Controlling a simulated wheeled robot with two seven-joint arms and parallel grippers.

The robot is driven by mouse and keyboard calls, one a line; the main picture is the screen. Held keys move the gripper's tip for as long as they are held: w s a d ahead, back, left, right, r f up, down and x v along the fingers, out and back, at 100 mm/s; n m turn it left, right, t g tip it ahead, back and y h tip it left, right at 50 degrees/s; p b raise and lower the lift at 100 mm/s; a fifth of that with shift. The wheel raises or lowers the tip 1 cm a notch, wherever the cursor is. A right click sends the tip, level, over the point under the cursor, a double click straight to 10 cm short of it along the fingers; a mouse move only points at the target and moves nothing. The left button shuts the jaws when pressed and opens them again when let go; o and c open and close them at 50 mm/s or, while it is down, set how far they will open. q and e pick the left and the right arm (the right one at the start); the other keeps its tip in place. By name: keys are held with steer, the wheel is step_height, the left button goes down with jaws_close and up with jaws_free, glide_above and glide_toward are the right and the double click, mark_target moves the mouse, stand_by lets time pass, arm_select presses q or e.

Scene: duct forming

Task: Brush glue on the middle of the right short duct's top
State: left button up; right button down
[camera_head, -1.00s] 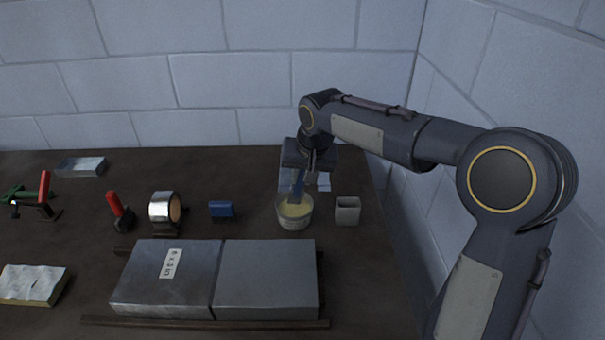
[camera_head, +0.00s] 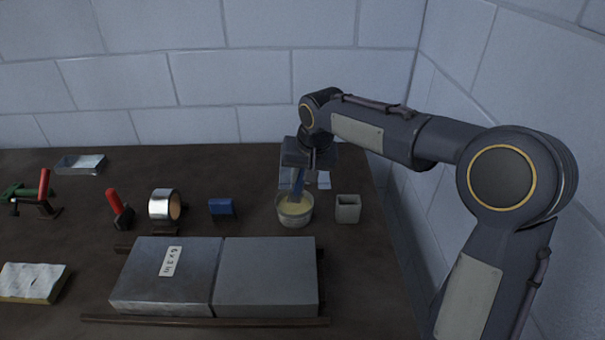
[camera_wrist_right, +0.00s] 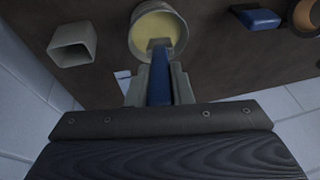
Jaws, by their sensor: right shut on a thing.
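Two grey metal short ducts lie side by side at the front of the table. The right short duct (camera_head: 266,272) has a plain, bare-looking top. The left one (camera_head: 150,285) carries a white label. My right gripper (camera_head: 302,166) is above the glue pot (camera_head: 295,216), shut on the blue handle of the brush (camera_head: 298,184). The brush points down into the pot of pale yellow glue; its bristle end is at the glue. The right wrist view also shows the brush (camera_wrist_right: 159,84) between the fingers and the pot (camera_wrist_right: 139,38). My left gripper is not in view.
An empty grey square cup (camera_head: 347,209) stands right of the pot. A blue block (camera_head: 221,208), a tape roll (camera_head: 165,206) and a red-handled tool (camera_head: 117,208) stand left. Dark rails (camera_head: 205,321) edge the ducts. A wall is behind and to the right.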

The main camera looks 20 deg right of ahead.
steer(key=shift+f, duration=0.5)
stand_by(1.0)
step_height(320, 180, up, 7)
steer(key=p, duration=0.5)
steer(key=shift+r+p, duration=0.15)
steer(key=shift+p, duration=0.2)
stand_by(0.7)
